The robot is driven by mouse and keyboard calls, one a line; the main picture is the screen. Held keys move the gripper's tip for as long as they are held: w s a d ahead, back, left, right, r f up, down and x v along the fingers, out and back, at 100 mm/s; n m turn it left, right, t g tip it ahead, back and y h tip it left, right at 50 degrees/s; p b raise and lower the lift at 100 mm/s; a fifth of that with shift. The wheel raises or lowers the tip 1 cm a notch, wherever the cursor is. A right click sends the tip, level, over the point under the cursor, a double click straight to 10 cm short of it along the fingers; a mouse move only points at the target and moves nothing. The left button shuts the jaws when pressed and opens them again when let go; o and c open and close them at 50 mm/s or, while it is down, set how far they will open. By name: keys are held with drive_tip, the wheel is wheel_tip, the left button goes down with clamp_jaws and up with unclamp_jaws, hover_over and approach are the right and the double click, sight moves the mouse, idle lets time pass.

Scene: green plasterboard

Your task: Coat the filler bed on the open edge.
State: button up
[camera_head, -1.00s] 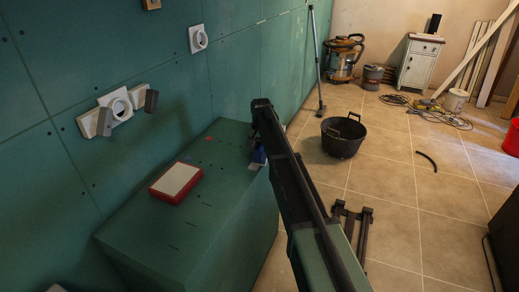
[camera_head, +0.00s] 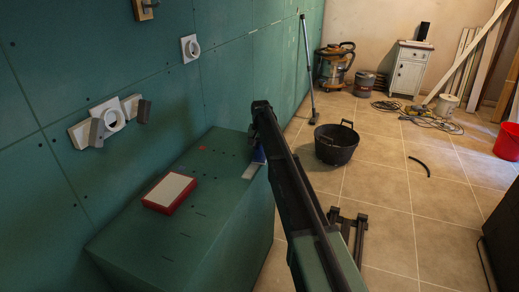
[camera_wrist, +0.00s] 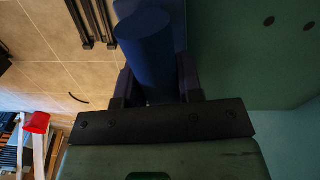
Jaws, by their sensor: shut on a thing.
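My gripper (camera_wrist: 160,88) is shut on a blue tool with a round handle (camera_wrist: 146,45). In the head view only a bit of blue (camera_head: 258,155) shows behind my arm, with a small pale piece (camera_head: 251,171) below it. This is over the right edge of the green plasterboard box (camera_head: 190,245). The tool's working end is hidden, and I cannot tell whether it touches the box. A red-rimmed tray with a pale flat face (camera_head: 170,191) lies on the box top. I cannot make out the filler bed.
Another white ring fitting (camera_head: 190,47) is further along. A black bucket (camera_head: 336,144) and a dark frame (camera_head: 350,226) stand on the tiled floor. Floor between the bucket and the right side is mostly clear.

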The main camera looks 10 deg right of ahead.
sight(257, 147)
drive_tip(key=shift+s, duration=0.1)
drive_tip(key=shift+s+a, duration=1.15)
drive_tip(key=shift+s, duration=0.3)
drive_tip(key=shift+s+a+f, duration=0.1)
drive_tip(key=shift+s+a, duration=0.35)
drive_tip(key=shift+s, duration=0.3)
drive_tip(key=shift+s+a, duration=0.45)
drive_tip(key=shift+s, duration=0.25)
drive_tip(key=shift+s+a, duration=1.1)
drive_tip(key=shift+s, duration=0.4)
drive_tip(key=shift+s+a, duration=1.05)
drive_tip(key=shift+s, duration=0.4)
drive_tip(key=shift+s+a, duration=1.1)
drive_tip(key=shift+s, duration=0.4)
wheel_tip(257, 147, up, 6)
drive_tip(key=p, duration=0.6)
drive_tip(key=shift+w, duration=0.1)
